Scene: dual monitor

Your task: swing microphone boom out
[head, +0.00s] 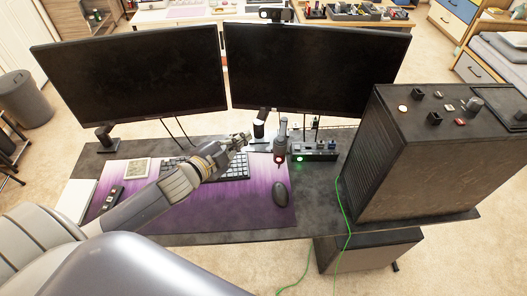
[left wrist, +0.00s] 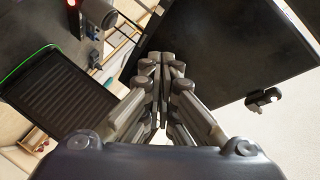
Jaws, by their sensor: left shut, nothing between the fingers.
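The microphone boom (head: 282,136) stands behind the desk mat's right part, in front of the right monitor. It looks like a short grey arm with a dark, red-marked head (head: 279,158) hanging low. My left gripper (head: 240,139) is above the keyboard, left of the boom and apart from it. In the left wrist view the left gripper (left wrist: 160,62) has its fingers together with nothing between them. A grey cylindrical part (left wrist: 97,14) near a red light shows at that view's top left; I cannot tell if it is the boom. My right gripper is not in view.
Two dark monitors, left (head: 135,85) and right (head: 315,68), stand along the back. A keyboard (head: 236,170) and mouse (head: 281,193) lie on the purple mat (head: 245,212). A small box with a green light (head: 315,152) sits right of the boom. A big dark case (head: 420,160) fills the right.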

